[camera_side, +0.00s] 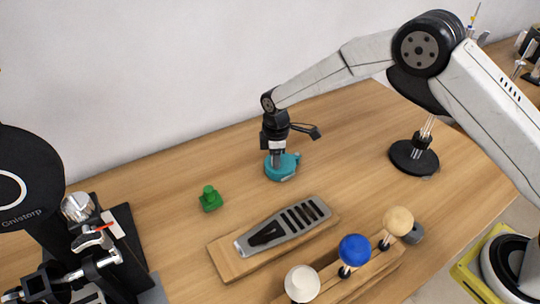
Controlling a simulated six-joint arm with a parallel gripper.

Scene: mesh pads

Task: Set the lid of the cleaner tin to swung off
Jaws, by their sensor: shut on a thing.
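The cleaner tin (283,172) is a low, round teal tin on the wooden table, near the middle of the side view. My gripper (277,159) points down at it from above, with its fingers at the tin's top. It is shut on the teal lid part there. The fingers and the wrist hide part of the tin's top, and the picture is too small to tell how far the lid is turned.
A green knobbed piece (210,199) stands to the left. In front lies a wooden board (222,262) with a grey slotted tool (287,226). A rack (370,272) holds white, blue and tan knobs. A black stand (412,160) is right; a dark machine (95,240) is left.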

